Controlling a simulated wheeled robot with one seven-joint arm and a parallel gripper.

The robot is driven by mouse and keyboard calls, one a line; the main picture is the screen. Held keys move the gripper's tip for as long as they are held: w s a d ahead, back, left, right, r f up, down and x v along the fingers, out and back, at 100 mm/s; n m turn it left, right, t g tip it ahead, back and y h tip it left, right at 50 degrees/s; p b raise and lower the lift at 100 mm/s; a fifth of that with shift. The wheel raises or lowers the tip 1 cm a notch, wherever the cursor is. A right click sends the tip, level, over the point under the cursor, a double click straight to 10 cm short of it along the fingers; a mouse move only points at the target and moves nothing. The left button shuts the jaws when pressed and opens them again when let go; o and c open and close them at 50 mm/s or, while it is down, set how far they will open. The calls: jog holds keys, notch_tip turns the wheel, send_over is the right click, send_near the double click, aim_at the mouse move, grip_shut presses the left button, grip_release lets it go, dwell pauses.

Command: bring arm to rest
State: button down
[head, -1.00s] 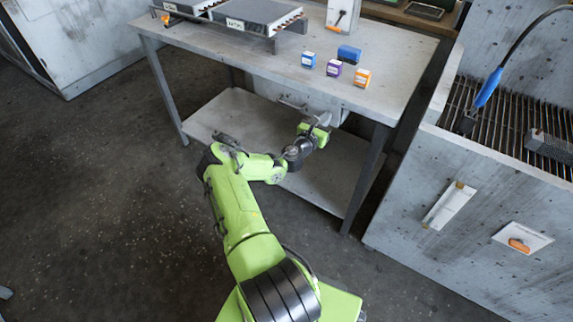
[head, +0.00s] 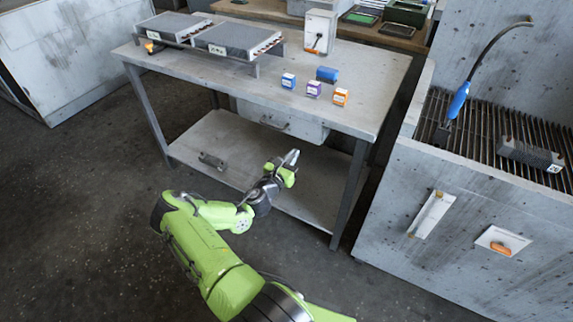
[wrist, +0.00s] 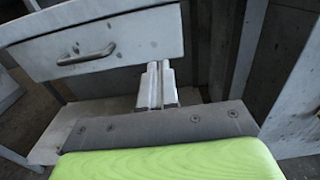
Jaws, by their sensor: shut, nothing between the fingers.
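My gripper (head: 291,157) is in front of the workbench (head: 362,112), between its drawer and its lower shelf in the head view. In the wrist view the two fingers of my gripper (wrist: 158,84) lie side by side, shut and empty. They point toward the area just right of the grey drawer (wrist: 98,45). The drawer is closed and has a metal handle (wrist: 86,54). My green arm is bent low in front of the bench.
Finned grey units (head: 238,40) sit at the back left. A dark object (head: 211,160) lies on the lower shelf (head: 225,133). A grated station (head: 430,185) stands right. The floor at left is clear.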

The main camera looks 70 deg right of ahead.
jog(key=a, duration=0.3)
jog(key=shift+w+a+r, duration=0.1)
jog(key=shift+w+a, duration=0.05)
jog(key=shift+a, duration=0.1)
jog(key=shift+a+r, duration=0.1)
